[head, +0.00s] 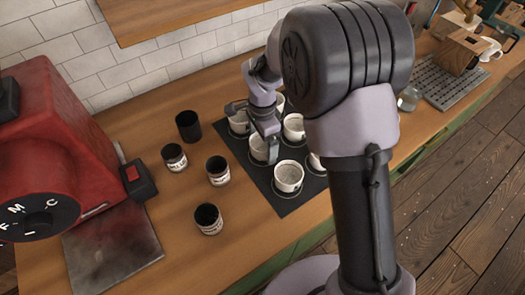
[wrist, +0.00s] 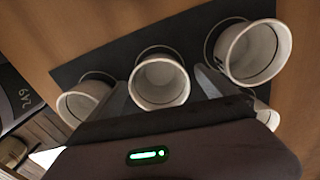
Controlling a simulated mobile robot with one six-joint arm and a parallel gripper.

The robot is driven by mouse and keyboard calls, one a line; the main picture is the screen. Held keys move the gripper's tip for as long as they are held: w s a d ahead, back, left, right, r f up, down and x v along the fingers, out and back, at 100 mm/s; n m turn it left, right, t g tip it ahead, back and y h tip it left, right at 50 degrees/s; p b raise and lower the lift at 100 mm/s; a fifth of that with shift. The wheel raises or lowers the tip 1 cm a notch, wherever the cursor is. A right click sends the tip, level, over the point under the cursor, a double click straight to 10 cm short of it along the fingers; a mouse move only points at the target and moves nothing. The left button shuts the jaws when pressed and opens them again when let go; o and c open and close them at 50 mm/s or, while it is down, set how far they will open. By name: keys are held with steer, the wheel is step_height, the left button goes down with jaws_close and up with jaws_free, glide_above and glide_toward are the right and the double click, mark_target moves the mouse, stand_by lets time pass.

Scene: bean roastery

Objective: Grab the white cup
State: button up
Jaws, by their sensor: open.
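Several white cups stand upright on a black mat (head: 232,143) on the wooden counter. One white cup (wrist: 160,82) sits between my two fingers in the wrist view, with its open mouth facing the camera. My gripper (head: 254,133) is open above the mat, one finger on each side of that cup, and I see no grip on it. Another white cup (head: 288,176) stands at the mat's front in the head view. Further white cups stand at the left (wrist: 84,98) and right (wrist: 252,52) in the wrist view. My arm hides part of the mat and some cups.
Several dark canisters, one of them plain (head: 188,126), stand on the counter left of the mat. A red machine (head: 75,150) with a lettered dial is at the far left. A wooden shelf (head: 175,15) overhangs the back. A grated tray (head: 446,82) lies at the right.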

steer(key=shift+r, duration=0.15)
steer(key=shift+c, duration=0.5)
steer(key=c, duration=1.6)
